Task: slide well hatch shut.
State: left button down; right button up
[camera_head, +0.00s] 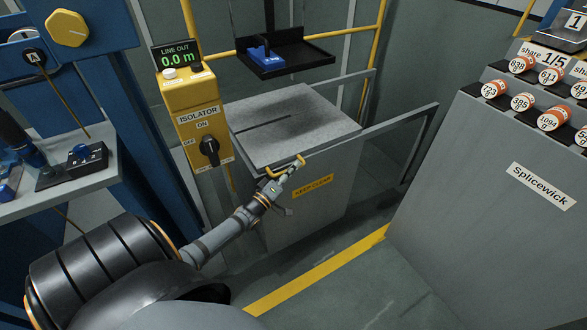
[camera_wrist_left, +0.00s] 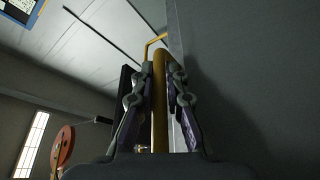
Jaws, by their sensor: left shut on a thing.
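The well hatch (camera_head: 300,115) is a flat grey plate lying over the top of a grey box marked "KEEP CLEAR" (camera_head: 313,187). A narrow dark slot runs in from its left side. I see no open gap in the box top. A yellow handle (camera_head: 298,163) sits at the plate's front edge. My left gripper (camera_head: 284,178) is shut on this handle, coming from the lower left. In the left wrist view the yellow bar (camera_wrist_left: 160,105) stands between the two fingers (camera_wrist_left: 160,85). My right gripper is not in view.
Grey rails (camera_head: 400,130) reach right from the box. The yellow isolator post (camera_head: 200,125) stands close to the hatch's left side, its display reading 0.0 m. A black tray (camera_head: 285,60) hangs behind. The Splicewick cabinet (camera_head: 480,160) stands right, with floor space between.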

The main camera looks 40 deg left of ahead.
pick_arm(q)
jog(key=shift+s+f, duration=0.15)
jog(key=c, duration=1.7)
grip_release()
jog(key=shift+a, duration=0.1)
jog(key=shift+c, duration=0.2)
jog(key=shift+o, duration=0.4)
jog(key=shift+s+a, duration=0.1)
jog(key=shift+s, duration=0.1)
jog(key=shift+s, duration=0.35)
jog(key=v, duration=1.1)
jog(key=shift+s, duration=0.15)
